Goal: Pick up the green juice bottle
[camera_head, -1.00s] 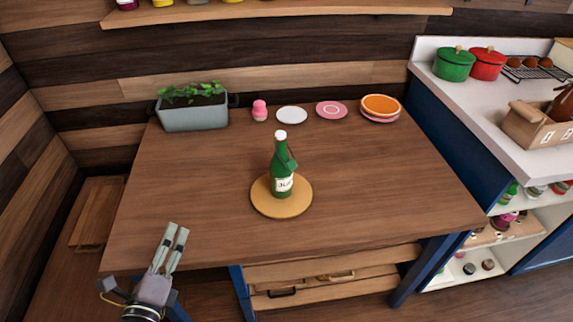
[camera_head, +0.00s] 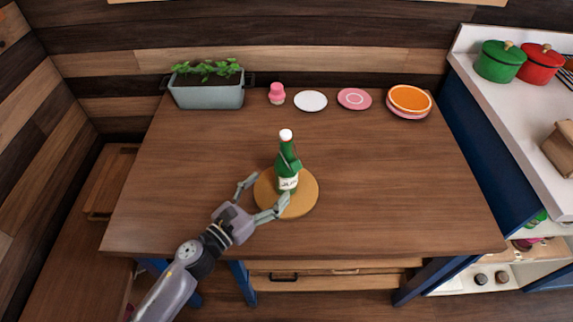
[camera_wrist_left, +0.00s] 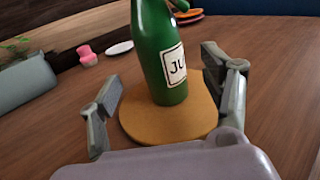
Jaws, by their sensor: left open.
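The green juice bottle (camera_head: 288,172) stands upright on a round wooden board (camera_head: 308,201) on the table. It has a white cap and a white label. My left gripper (camera_head: 264,199) is open at the near left side of the bottle, with its fingers spread toward it. In the left wrist view, the bottle (camera_wrist_left: 157,50) stands just beyond and between the two open fingers (camera_wrist_left: 164,98); its top is cut off. I cannot tell whether a finger touches it. My right gripper is not in view.
At the back of the table (camera_head: 390,190) are a planter (camera_head: 206,95), a pink cup-like item (camera_head: 277,94), a white plate (camera_head: 310,101), a pink plate (camera_head: 354,98) and stacked orange and pink dishes (camera_head: 409,100). The table around the board is clear.

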